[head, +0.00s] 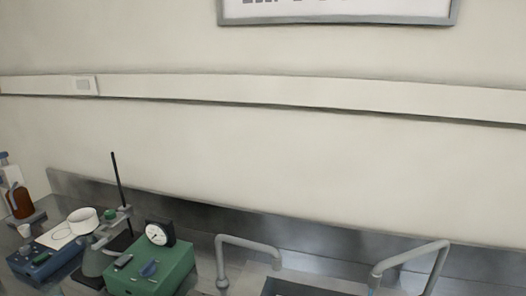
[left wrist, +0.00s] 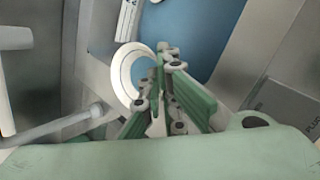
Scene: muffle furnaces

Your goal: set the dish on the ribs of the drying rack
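The dish (left wrist: 119,77) is a round white piece with a pale rim, seen in the left wrist view. My left gripper (left wrist: 165,58) has green fingers that come together at the dish's right edge. They look shut on its rim and hide part of that edge. Neither of my grippers shows in the head view. I cannot make out the drying rack or its ribs clearly in either view.
Two grey bent pipes (head: 248,244) (head: 411,258) rise by the sink at the bottom of the head view. A green box (head: 165,274), a round dial gauge (head: 158,233), a stand with a black rod (head: 117,183) and a blue device (head: 38,264) stand to the left.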

